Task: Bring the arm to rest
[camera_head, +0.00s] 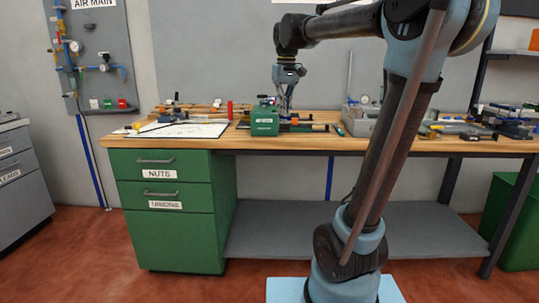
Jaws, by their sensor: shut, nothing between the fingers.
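My arm rises from the bottom right of the head view, bends at the top and reaches left over the workbench (270,143). My gripper (287,105) points down at the far middle of the bench, shut and empty. It is just above or in front of a green device (265,121) on the bench top. I cannot tell whether the fingertips touch the device.
Green drawers (180,243) marked NUTS and UNIONS stand under the bench's left end. A white sheet (180,130) lies on top. A grey box (358,121) and several tools sit to the right. A pipe panel (92,58) hangs at left.

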